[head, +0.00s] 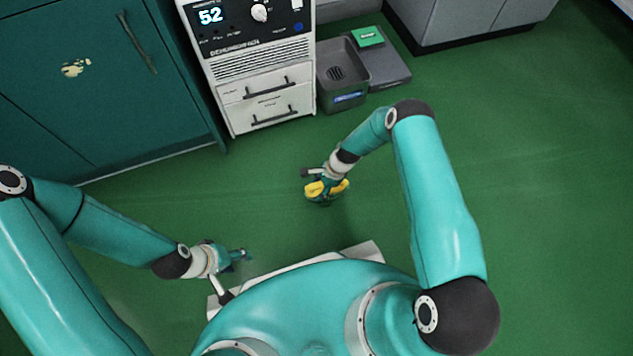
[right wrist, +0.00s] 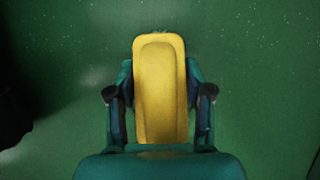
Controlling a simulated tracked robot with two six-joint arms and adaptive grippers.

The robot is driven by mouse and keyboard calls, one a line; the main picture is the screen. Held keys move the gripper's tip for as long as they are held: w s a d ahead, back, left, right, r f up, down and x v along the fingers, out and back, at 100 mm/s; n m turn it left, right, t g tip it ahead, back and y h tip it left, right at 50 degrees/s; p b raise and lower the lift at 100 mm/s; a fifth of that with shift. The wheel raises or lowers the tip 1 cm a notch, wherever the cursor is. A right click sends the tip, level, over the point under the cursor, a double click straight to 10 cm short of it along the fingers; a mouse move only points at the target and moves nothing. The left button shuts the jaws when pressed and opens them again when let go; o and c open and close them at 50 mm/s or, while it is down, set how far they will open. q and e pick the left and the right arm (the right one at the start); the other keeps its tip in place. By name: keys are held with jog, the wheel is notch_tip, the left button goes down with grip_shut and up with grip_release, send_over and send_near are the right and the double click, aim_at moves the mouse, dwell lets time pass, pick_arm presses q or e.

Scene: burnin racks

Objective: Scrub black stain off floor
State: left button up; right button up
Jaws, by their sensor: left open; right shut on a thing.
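My right gripper (head: 325,190) is shut on a yellow-backed scrub brush (head: 340,187), low over the green floor in front of the dehumidifier. In the right wrist view the brush's yellow back (right wrist: 160,88) sits between the two fingers of my right gripper (right wrist: 160,100). I cannot tell whether the bristles touch the floor. My left gripper (head: 243,256) is open and empty, low at the left. No clear black stain shows on the floor; a dark patch at the left edge of the right wrist view is unclear. The brush and arm hide the floor beneath them.
The dehumidifier (head: 258,60) reads 52. Right of it stand a grey bin (head: 343,75) and a grey platform (head: 390,65) with a green item (head: 368,36). A teal cabinet (head: 100,70) with a worn patch stands left. The floor (head: 540,170) is clear at right.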

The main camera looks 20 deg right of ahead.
jog(key=shift+r+p, duration=0.8)
jog(key=shift+r, duration=0.65)
pick_arm(q)
notch_tip(320, 180, up, 2)
jog(key=shift+r, duration=0.1)
